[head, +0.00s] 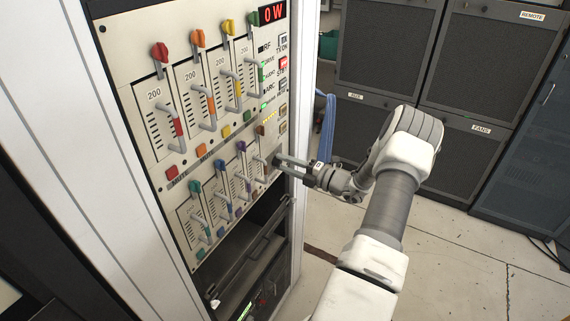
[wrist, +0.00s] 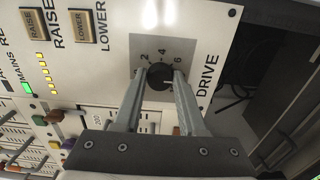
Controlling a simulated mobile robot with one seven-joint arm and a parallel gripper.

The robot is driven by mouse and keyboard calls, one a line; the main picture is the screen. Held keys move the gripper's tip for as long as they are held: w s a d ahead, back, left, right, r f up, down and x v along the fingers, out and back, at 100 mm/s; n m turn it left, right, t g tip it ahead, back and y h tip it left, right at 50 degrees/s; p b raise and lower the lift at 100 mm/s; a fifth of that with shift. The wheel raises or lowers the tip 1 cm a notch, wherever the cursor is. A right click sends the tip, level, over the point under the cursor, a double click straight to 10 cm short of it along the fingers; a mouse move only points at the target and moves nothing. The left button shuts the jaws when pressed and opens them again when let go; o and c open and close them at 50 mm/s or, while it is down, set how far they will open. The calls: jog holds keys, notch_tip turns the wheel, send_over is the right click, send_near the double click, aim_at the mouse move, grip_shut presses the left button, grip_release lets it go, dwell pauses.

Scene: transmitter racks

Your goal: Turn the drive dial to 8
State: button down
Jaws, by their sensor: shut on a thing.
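The drive dial (wrist: 159,77) is a dark round knob on a grey square plate, with DRIVE printed beside it. The numbers 2, 4 and 6 show around it in the wrist view; no 8 can be made out. My gripper (wrist: 161,73) has one finger on each side of the dial and is shut on it. I cannot read where the dial points. In the head view my gripper (head: 281,161) reaches the lower right edge of the rack panel, and its fingertips cover most of the dial.
Coloured slider levers (head: 211,100) fill the panel left of the dial. A red display (head: 273,13) reads 0 W. RAISE and LOWER buttons (wrist: 84,24) sit near the dial. An open dark bay (head: 250,255) lies below.

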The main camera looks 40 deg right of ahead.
jog(key=shift+c, duration=2.4)
grip_release()
jog(key=shift+s, duration=0.1)
jog(key=b+v, duration=0.3)
jog(key=v, duration=1.4)
jog(key=shift+s, duration=0.15)
